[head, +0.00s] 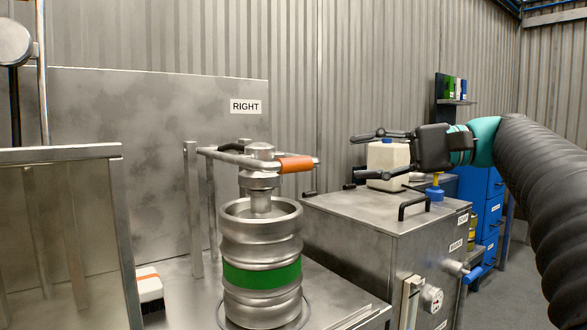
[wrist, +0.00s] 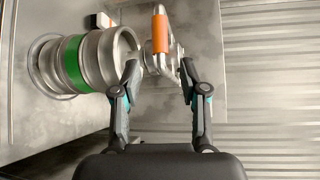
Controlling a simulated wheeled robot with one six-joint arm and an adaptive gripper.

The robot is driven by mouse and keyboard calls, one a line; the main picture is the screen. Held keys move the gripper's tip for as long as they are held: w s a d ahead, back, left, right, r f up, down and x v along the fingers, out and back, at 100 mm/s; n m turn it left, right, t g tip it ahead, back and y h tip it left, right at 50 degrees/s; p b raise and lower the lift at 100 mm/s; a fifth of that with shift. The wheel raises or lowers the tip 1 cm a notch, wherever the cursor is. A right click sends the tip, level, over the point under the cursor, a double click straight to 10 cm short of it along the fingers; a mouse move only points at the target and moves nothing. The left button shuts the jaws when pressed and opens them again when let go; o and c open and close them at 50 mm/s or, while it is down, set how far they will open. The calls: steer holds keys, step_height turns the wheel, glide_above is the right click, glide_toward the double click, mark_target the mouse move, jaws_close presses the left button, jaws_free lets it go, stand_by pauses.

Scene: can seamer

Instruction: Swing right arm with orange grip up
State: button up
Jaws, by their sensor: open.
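The right arm's orange grip (head: 296,163) sticks out to the right, roughly level, from the steel coupler head (head: 259,180) on top of the keg (head: 262,240) with a green band. My gripper (head: 350,160) is open and empty, to the right of the grip, with its fingers pointing left towards it. In the wrist view, the orange grip (wrist: 160,34) lies beyond and slightly above the gap between my fingertips (wrist: 159,66). Part of the coupler shows in that gap. I see no contact with the grip.
A steel cabinet (head: 345,225) with a black handle stands right of the keg, with a white jug (head: 388,163) on it behind my gripper. A steel frame (head: 125,235) and a brush (head: 149,286) are at left. A RIGHT sign (head: 245,107) is on the back panel.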

mark_target(301, 164)
steer(key=x, duration=1.2)
steer(key=shift+b, duration=0.4)
jaws_close()
